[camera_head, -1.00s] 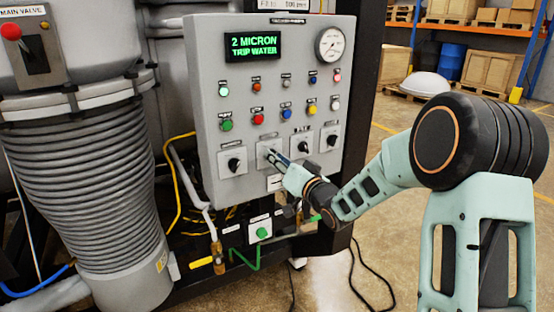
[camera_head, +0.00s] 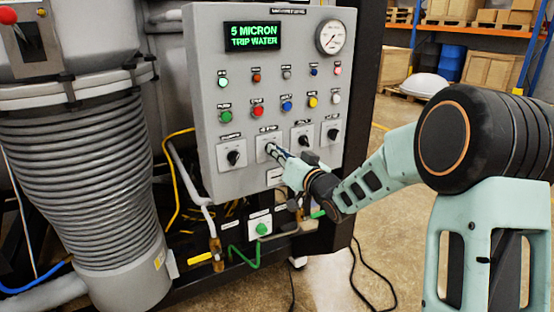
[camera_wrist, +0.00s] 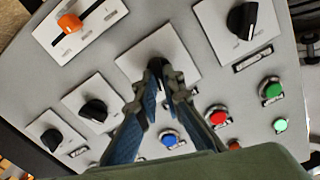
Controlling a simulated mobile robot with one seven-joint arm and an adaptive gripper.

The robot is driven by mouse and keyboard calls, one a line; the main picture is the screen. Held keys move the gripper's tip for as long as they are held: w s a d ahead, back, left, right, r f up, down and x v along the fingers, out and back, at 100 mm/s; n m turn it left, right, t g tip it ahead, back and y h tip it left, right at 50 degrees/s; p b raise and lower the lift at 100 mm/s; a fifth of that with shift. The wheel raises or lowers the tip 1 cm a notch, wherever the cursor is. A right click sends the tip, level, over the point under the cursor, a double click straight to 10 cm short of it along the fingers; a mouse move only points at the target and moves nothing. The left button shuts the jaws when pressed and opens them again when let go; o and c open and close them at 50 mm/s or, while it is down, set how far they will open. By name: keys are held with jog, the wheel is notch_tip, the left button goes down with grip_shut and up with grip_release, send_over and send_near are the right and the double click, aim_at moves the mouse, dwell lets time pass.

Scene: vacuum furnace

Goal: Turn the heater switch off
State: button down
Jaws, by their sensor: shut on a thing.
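The grey control panel (camera_head: 205,110) fills the middle of the head view. Its lower row holds black rotary knobs on white plates. My gripper (camera_head: 270,150) is at the second plate from the left and hides most of its knob. In the wrist view my gripper (camera_wrist: 157,78) has its two blue fingers closed in on this black knob (camera_wrist: 156,64), of which only a small part shows. I cannot read the labels, so I cannot tell by name which knob is the heater switch. The knob's pointing direction is hidden.
Neighbouring knobs sit left (camera_head: 232,157) and right (camera_head: 303,140) of my gripper. Coloured buttons, a round gauge (camera_head: 331,37) and a display (camera_head: 253,37) reading "5 MICRON TRIP WATER" are above. An orange handle (camera_wrist: 70,22) shows in the wrist view. A ribbed grey cylinder (camera_head: 80,190) stands at left.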

jog(key=n+b, duration=0.9)
jog(key=b, duration=0.1)
jog(key=shift+a+f, duration=0.1)
jog(key=shift+n, duration=0.4)
jog(key=c, duration=2.1)
grip_release()
jog(key=shift+s, duration=0.15)
jog(key=v, duration=1.2)
